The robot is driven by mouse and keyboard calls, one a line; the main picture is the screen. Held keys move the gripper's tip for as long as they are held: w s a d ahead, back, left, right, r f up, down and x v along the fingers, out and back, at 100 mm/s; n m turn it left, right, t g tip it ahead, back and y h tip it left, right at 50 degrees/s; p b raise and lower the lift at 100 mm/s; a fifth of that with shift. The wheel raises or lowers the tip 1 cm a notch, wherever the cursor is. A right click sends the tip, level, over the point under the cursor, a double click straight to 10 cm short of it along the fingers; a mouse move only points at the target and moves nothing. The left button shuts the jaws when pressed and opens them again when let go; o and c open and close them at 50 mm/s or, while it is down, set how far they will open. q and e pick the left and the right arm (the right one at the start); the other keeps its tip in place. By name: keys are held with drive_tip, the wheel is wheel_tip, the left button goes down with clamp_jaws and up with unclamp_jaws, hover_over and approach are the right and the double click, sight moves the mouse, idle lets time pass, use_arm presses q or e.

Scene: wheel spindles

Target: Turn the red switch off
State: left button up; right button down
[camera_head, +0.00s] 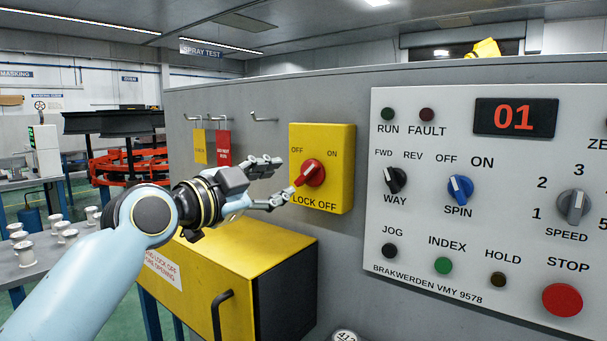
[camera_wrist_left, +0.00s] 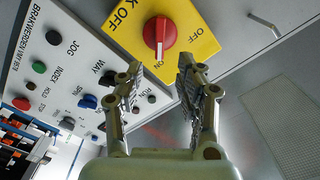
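The red switch (camera_head: 313,172) is a round knob with a raised handle on a yellow plate (camera_head: 338,196) marked OFF at upper left, ON at upper right and LOCK OFF below. Its handle lies slanted from upper right to lower left; I cannot tell for sure which mark it indicates. My left gripper (camera_head: 279,180) is open and empty, just left of the switch. In the left wrist view the fingers (camera_wrist_left: 160,68) stand apart, with the red switch (camera_wrist_left: 160,33) beyond the gap between their tips. No contact is visible. My right gripper is not in view.
A grey control panel (camera_head: 443,220) with knobs, buttons and a display reading 01 is right of the switch. A yellow cabinet (camera_head: 205,272) juts out below my left gripper. Yellow and red tags (camera_head: 223,147) hang from hooks on the left. Metal spindles stand on a table at left.

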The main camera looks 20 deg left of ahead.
sight(306, 174)
use_arm(q)
drive_tip(key=x, duration=0.7)
drive_tip(key=shift+w+d+f+p, duration=0.1)
drive_tip(key=shift+w+d+p, duration=0.05)
drive_tip(key=shift+w+p, duration=0.25)
clamp_jaws()
